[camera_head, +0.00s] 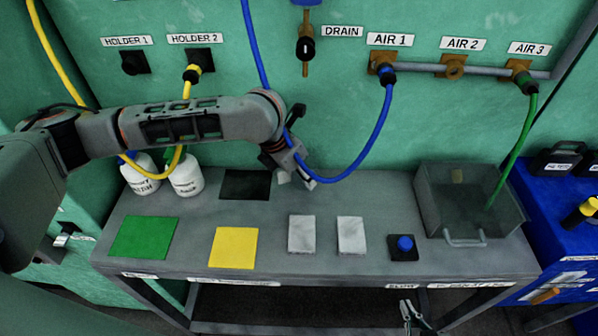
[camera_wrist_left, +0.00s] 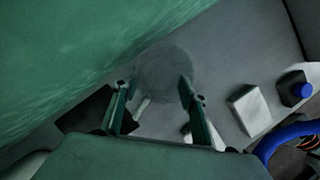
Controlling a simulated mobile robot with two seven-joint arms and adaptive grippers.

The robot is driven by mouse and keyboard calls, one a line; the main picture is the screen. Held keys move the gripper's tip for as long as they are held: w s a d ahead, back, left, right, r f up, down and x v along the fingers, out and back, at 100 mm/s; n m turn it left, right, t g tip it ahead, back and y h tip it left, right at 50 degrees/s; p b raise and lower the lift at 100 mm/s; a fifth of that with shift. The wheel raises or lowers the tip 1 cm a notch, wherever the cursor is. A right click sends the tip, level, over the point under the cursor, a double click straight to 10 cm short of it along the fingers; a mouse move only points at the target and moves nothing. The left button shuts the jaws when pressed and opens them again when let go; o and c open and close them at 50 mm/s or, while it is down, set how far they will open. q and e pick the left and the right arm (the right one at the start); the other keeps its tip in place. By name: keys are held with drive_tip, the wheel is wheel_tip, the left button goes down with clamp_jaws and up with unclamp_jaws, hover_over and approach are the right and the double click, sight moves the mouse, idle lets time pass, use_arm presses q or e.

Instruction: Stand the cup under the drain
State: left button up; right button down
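The drain valve (camera_head: 305,48), labelled DRAIN, is on the green wall with a brown pipe pointing down. My left arm comes in from the left, and its gripper (camera_head: 292,172) is low over the back of the table, below the drain. In the left wrist view its two fingers (camera_wrist_left: 158,92) are spread apart. A faint, see-through round shape, likely the cup (camera_wrist_left: 164,70), shows between and beyond the fingertips; I cannot tell whether they grip it. The cup is not clear in the head view. My right gripper (camera_head: 413,315) is at the bottom, apart from the table, fingers parted and empty.
Two white bottles (camera_head: 186,175) stand at the back left. The table carries a green mat (camera_head: 145,237), a yellow mat (camera_head: 233,247), two pale blocks, a blue button (camera_head: 404,243) and a grey bin (camera_head: 470,215). A blue hose (camera_head: 377,135) loops beside the left gripper.

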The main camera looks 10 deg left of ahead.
use_arm(q)
drive_tip(key=shift+o, duration=1.3)
drive_tip(key=shift+r, duration=0.4)
drive_tip(key=p+v, duration=0.1)
drive_tip(key=v, duration=1)
drive_tip(key=shift+s+r+p, duration=0.15)
drive_tip(key=shift+r+p, duration=0.1)
drive_tip(key=shift+p, duration=0.05)
drive_tip(key=shift+a, duration=0.1)
